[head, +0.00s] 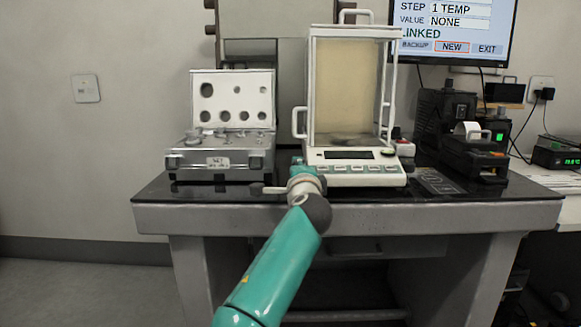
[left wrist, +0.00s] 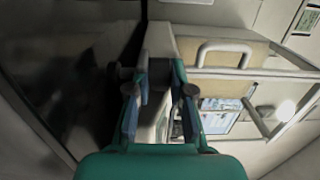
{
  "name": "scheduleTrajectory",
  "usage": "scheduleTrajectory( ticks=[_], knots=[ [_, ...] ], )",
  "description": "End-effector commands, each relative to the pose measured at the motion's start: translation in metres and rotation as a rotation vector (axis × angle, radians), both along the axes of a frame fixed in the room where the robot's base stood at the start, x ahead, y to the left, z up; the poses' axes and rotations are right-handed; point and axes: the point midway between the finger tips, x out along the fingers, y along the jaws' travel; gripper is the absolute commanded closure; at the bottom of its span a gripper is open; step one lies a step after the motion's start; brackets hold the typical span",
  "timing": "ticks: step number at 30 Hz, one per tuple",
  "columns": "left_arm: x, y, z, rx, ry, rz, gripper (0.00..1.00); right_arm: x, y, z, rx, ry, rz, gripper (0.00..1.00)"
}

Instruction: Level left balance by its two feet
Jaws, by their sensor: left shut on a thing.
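The left balance (head: 355,155) stands on the dark-topped table, with a tall glass draft shield and a front panel with a dark display. My left gripper (head: 299,167) is at the balance's front left corner, with my teal arm rising from below. In the left wrist view my left gripper (left wrist: 160,95) has its fingers on both sides of the balance's lower corner, shut on the foot there. The foot itself is mostly hidden by the fingers. The other foot cannot be made out. The level bubble cannot be read. My right gripper is not in view.
An open weight case (head: 217,163) stands left of the balance on the table (head: 455,209). A black printer (head: 475,158) and other dark devices stand at the right. A screen (head: 455,30) hangs above them.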

Motion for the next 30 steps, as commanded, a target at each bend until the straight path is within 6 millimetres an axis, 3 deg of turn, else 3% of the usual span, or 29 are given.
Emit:
scheduleTrajectory(
  ticks=[15, 16, 20, 30],
  knots=[
    [-0.0011, -0.0064, -0.0068, 0.002, 0.008, 0.017, 1.0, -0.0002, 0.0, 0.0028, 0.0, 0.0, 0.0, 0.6],
    [-0.001, -0.0065, -0.0071, 0.002, 0.009, 0.017, 0.76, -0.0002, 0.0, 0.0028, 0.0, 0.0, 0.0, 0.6],
    [-0.0007, -0.006, -0.0072, 0.002, 0.009, 0.017, 0.54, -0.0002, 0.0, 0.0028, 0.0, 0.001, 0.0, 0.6],
    [-0.0004, -0.0031, -0.0054, 0.001, 0.006, 0.021, 0.54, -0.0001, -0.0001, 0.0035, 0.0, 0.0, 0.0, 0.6]
  ],
)
